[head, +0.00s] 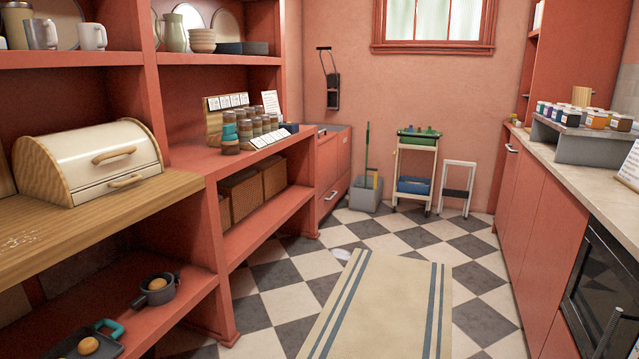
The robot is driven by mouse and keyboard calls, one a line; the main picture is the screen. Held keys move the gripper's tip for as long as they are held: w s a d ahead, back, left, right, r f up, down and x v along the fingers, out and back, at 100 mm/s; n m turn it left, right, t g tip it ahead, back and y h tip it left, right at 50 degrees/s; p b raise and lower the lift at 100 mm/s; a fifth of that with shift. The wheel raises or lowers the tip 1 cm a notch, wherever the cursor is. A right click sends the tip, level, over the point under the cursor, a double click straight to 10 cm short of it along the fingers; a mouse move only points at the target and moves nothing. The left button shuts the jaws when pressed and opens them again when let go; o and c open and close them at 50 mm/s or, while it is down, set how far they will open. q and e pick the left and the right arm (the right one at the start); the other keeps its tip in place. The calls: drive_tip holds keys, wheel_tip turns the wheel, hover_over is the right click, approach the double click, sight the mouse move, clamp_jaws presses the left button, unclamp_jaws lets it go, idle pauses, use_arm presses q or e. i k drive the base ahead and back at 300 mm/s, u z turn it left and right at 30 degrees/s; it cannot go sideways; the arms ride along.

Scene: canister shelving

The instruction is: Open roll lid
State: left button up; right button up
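A cream bread box with wooden sides (90,160) stands on the wooden counter at the left. Its curved roll lid (85,150) is down, with a wooden handle (114,155) on its front. A second wooden handle (126,181) sits lower, on the box's front panel. The inside of the box is hidden. Neither of my grippers shows in the head view.
The wooden counter (60,222) has bare room in front of the box. Red shelves hold mugs, bowls and several canisters (250,128). A striped rug (385,300) lies on the checkered floor. A cart (415,175) and step stool stand at the back.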

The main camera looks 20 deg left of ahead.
sight(87, 156)
drive_tip(key=u, duration=0.35)
drive_tip(key=i, duration=2)
drive_tip(key=u, duration=0.95)
